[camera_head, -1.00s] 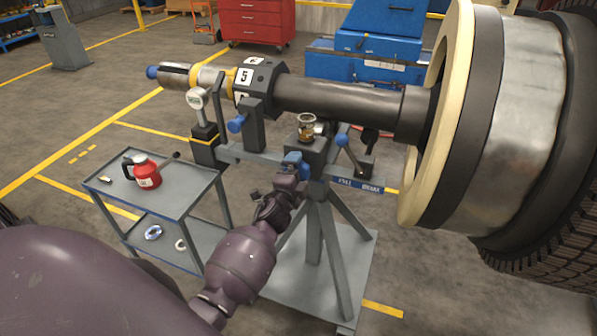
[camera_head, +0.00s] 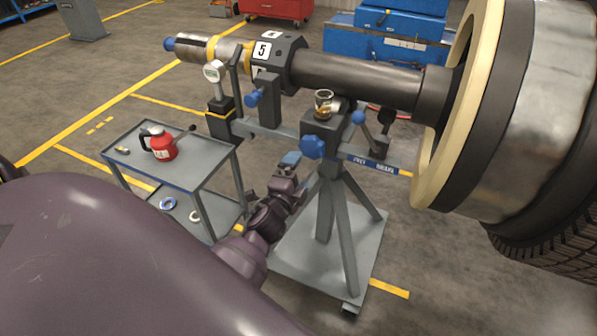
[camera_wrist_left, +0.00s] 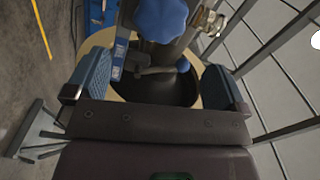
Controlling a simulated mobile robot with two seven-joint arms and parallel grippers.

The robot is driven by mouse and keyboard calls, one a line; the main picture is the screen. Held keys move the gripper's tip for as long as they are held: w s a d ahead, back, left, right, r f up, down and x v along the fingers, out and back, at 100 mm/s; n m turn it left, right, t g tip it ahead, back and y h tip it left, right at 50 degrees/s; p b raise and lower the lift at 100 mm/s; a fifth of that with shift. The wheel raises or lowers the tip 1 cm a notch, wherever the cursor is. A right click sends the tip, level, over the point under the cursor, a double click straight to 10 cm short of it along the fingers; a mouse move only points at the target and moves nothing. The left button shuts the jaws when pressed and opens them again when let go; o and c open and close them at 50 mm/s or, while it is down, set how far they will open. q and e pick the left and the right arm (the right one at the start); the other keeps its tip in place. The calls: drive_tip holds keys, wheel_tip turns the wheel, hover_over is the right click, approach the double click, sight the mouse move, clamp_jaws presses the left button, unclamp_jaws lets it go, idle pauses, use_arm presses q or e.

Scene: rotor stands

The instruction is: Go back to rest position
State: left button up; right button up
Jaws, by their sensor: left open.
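My left gripper (camera_head: 290,160) is open and empty, below and left of the blue star knob (camera_head: 312,147) on the rotor stand (camera_head: 347,230), apart from it. In the left wrist view the two blue-grey fingers (camera_wrist_left: 156,65) stand wide apart with nothing between their pads. The same blue knob (camera_wrist_left: 160,18) shows at the top of that view, beyond the fingertips. My right gripper is not in view.
The stand bears a long dark shaft (camera_head: 355,80) with a large wheel (camera_head: 545,110) at the right. A grey cart (camera_head: 200,172) with a red jug (camera_head: 160,146) is at the left. Open floor lies in front of the stand.

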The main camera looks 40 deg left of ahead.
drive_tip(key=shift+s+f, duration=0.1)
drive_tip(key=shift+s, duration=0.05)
use_arm(q)
drive_tip(key=s+d+f+n+g+h, duration=0.2)
drive_tip(key=s+f+n, duration=0.4)
drive_tip(key=s, duration=0.4)
drive_tip(key=s+d+f+n+g+h, duration=0.2)
drive_tip(key=s+d+f+n+g, duration=0.2)
drive_tip(key=s, duration=0.5)
wheel_tip(320, 180, down, 3)
drive_tip(key=shift+s+d+r+n, duration=0.15)
drive_tip(key=shift+s+d+n, duration=0.25)
drive_tip(key=shift+d+n, duration=0.45)
drive_tip(key=shift+a, duration=0.15)
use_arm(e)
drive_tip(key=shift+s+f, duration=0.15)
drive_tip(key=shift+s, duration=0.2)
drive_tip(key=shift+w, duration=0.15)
